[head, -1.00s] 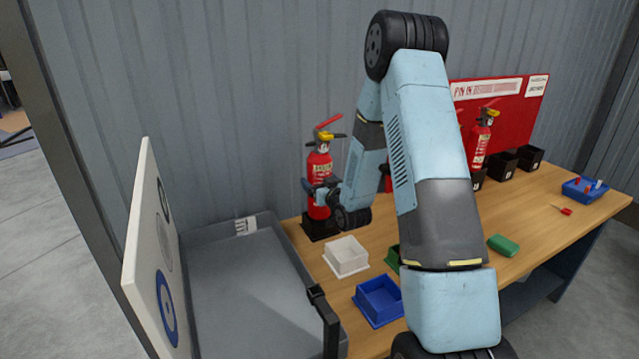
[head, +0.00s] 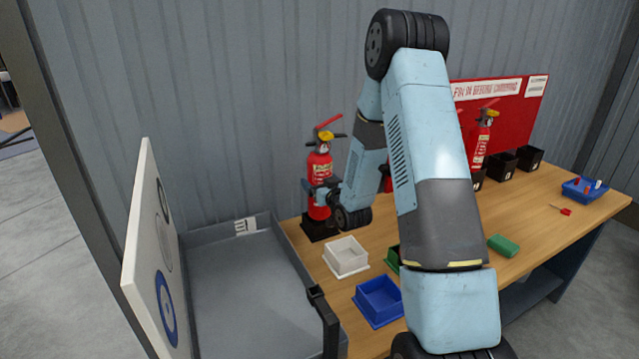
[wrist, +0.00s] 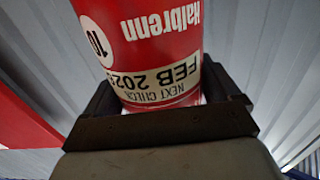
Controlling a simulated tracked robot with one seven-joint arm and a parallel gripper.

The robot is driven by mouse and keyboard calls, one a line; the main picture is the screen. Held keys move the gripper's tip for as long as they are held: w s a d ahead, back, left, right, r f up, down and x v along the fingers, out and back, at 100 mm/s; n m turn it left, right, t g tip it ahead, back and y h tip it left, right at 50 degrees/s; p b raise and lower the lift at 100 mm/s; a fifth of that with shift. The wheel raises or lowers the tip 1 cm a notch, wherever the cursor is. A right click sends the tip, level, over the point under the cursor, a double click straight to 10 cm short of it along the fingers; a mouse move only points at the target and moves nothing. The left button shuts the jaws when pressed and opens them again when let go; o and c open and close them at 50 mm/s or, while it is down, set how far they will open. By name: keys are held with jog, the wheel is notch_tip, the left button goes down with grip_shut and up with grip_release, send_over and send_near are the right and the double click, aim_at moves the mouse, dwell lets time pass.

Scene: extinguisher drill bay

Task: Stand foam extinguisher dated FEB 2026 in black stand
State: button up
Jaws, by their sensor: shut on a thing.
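A red extinguisher (head: 319,167) with a black valve, red lever and yellow tag stands upright at the back left of the bench. My gripper (head: 323,187) is shut around its body. In the wrist view, the extinguisher (wrist: 140,35) shows a cream label reading NEXT CHECK FEB 202, upside down; its last digit is hard to read. A round 10 mark sits beside the label. The black stand (head: 318,231) is directly under the extinguisher. Whether its base rests fully inside the stand cannot be told.
White (head: 346,257) and blue (head: 379,301) trays sit in front. A grey bin (head: 240,300) is at left. Another red extinguisher (head: 481,140) stands by black boxes (head: 502,166) and a red sign board (head: 515,120). A green block (head: 503,245) lies at right.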

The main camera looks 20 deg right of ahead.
jog(key=shift+f, duration=2.6)
dwell(2.0)
dwell(0.3)
